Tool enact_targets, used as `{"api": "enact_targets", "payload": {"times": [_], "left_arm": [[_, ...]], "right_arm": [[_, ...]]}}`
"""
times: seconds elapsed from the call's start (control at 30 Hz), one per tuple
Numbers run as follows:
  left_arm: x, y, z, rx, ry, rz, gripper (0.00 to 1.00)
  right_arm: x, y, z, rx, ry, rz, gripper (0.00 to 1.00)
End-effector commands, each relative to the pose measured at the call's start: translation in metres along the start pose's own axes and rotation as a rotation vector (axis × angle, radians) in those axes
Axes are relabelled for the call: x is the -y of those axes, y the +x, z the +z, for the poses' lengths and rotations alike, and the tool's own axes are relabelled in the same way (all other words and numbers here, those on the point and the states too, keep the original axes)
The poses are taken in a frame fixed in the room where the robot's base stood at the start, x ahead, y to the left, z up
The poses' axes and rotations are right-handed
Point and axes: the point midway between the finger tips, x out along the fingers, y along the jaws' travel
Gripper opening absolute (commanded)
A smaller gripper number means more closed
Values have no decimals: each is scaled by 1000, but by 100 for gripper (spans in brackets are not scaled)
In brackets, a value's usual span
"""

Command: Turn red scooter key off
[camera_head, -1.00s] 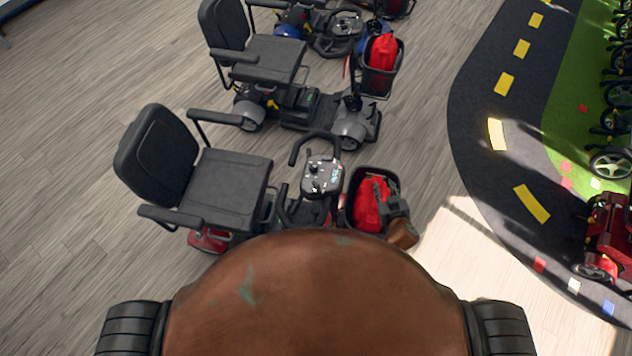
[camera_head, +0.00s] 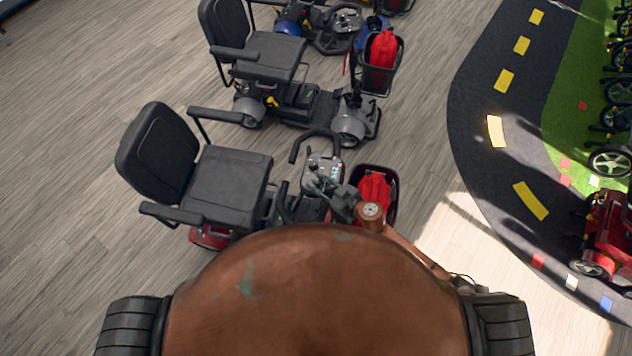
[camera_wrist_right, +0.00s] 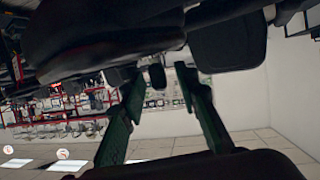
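The red scooter shows a red rear body (camera_head: 208,238), a dark seat (camera_head: 226,185) and a grey control console (camera_head: 318,164) on its handlebar. The key is too small to make out in the head view. My right gripper (camera_head: 322,184) is over the lower part of the console, hiding some of it. In the right wrist view my right gripper (camera_wrist_right: 160,88) has its two green-edged fingers apart. A small dark piece (camera_wrist_right: 157,76) shows between the fingertips; I cannot tell whether it is the key or whether it is touched. My left gripper is not in view.
A basket with a red bag (camera_head: 374,190) sits in front of the console, close beside my right arm. A second scooter (camera_head: 300,95) stands behind, with more beyond it. A dark track (camera_head: 500,110) runs at the right. Wood floor is free at the left.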

Motion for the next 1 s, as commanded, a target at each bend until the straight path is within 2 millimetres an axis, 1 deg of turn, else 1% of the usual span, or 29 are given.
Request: {"api": "enact_targets", "payload": {"times": [0.1, 0.37, 0.8, 1.0], "left_arm": [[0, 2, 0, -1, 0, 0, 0], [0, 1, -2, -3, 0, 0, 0], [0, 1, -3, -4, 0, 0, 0], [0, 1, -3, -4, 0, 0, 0]], "right_arm": [[0, 7, 0, 0, -1, 0, 29], [0, 8, -1, 0, -1, 0, 29], [0, 8, -1, 0, -1, 1, 0], [0, 7, -1, 0, -1, 1, 0]]}}
